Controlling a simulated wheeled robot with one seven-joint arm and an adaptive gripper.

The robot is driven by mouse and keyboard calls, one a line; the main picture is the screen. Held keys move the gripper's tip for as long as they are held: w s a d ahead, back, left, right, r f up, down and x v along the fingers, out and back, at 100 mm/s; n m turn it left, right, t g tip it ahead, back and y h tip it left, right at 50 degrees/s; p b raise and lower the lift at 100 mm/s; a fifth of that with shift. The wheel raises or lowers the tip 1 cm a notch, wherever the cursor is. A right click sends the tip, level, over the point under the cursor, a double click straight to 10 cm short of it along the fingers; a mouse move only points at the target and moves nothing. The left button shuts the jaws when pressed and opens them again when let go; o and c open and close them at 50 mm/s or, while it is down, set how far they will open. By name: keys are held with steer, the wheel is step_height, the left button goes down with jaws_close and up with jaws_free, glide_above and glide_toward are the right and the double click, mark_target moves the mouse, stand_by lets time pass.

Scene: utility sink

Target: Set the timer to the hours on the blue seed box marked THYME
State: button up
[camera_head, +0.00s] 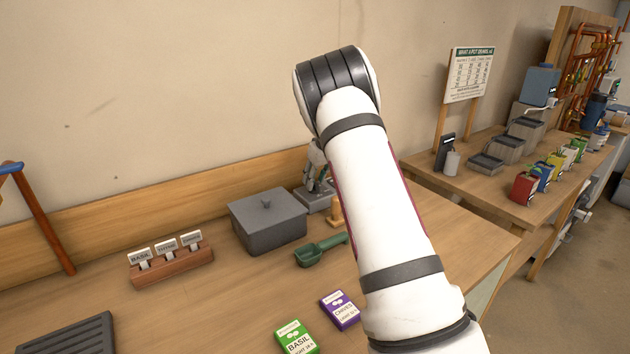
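No box that I can read as THYME shows. A small blue box (543,174) stands on the right-hand bench among other coloured boxes; its label is too small to read. A green box (297,339) marked BASIL and a purple box (340,310) marked CHIVES lie on the near bench, each with a line about light hours. I cannot make out a timer for certain. My white arm crosses the middle and hides part of the bench. A grey jointed shape shows just left of it; I cannot tell whether this is my gripper or a fixture.
A grey lidded box (268,222), a green scoop (320,250) and a wooden label holder (172,262) stand on the near bench. A dark ribbed tray (70,338) lies at the lower left. A sign (469,74), black device (445,151) and grey trays (487,163) occupy the right-hand bench.

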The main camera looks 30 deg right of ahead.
steer(key=shift+w+f, duration=0.2)
steer(key=shift+f, duration=0.3)
jaws_close()
steer(key=shift+f+m, duration=0.1)
steer(key=shift+m, duration=0.2)
steer(key=m+h+b, duration=0.1)
steer(key=m, duration=0.1)
steer(key=shift+a+f+m+b, duration=0.1)
steer(key=shift+a+m+b, duration=0.05)
steer(key=shift+m+b, duration=0.25)
steer(key=m+h+b, duration=0.1)
steer(key=m, duration=0.1)
steer(key=shift+m+g, duration=0.3)
steer(key=shift+m, duration=0.1)
steer(key=m+h+b, duration=0.1)
steer(key=m, duration=0.1)
steer(key=m+g+b, duration=0.1)
steer(key=m, duration=0.2)
steer(key=shift+a+m+h, duration=0.1)
steer(key=shift+m+h, duration=0.2)
steer(key=shift+h, duration=0.1)
steer(key=shift+g, duration=0.3)
